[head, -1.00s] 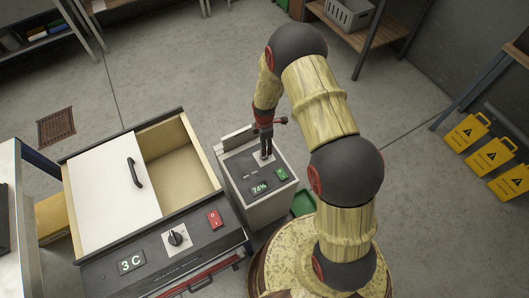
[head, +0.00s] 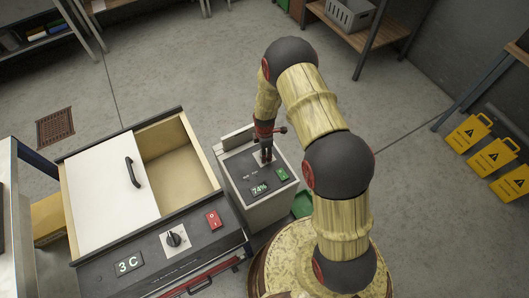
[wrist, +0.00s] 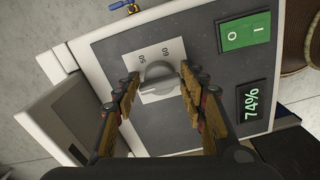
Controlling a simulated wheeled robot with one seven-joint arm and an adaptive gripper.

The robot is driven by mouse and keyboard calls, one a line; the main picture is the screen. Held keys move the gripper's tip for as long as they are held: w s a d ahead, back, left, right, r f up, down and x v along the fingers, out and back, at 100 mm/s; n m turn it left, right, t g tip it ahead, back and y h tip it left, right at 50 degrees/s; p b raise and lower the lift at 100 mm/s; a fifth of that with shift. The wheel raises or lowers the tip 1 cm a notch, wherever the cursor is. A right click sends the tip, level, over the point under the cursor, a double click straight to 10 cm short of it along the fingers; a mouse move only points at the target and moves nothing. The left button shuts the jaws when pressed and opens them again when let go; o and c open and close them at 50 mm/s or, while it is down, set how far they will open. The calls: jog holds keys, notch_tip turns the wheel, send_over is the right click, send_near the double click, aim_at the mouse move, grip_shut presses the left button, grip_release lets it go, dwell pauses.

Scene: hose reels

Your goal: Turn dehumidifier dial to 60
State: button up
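The dehumidifier (head: 262,205) is a pale box with a dark top panel, and its display (head: 259,189) reads 74%. Its grey dial (wrist: 158,80) sits on a white plate with two number marks along one edge; they look like 50 and 60 but are small and turned. My gripper (wrist: 159,75) is over the plate with its fingers apart, one on each side of the dial. I cannot see clear contact with the dial. In the head view my gripper (head: 266,155) points down at the panel and hides most of the dial.
A green switch (wrist: 244,32) and the 74% display (wrist: 251,102) lie right of the dial in the wrist view. A chest unit (head: 105,266) with a 3 C display, a knob and a red switch stands left of the dehumidifier. Yellow warning signs (head: 492,157) are at the right.

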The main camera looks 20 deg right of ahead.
jog(key=c, duration=0.6)
jog(key=shift+c, duration=0.3)
jog(key=shift+m, duration=0.4)
jog(key=m, duration=0.4)
jog(key=shift+m, duration=0.4)
jog(key=m, duration=0.6)
jog(key=shift+s, duration=0.1)
jog(key=m, duration=0.6)
jog(key=shift+a+m, duration=0.1)
jog(key=shift+m, duration=0.2)
jog(key=m, duration=0.5)
jog(key=shift+m, duration=0.3)
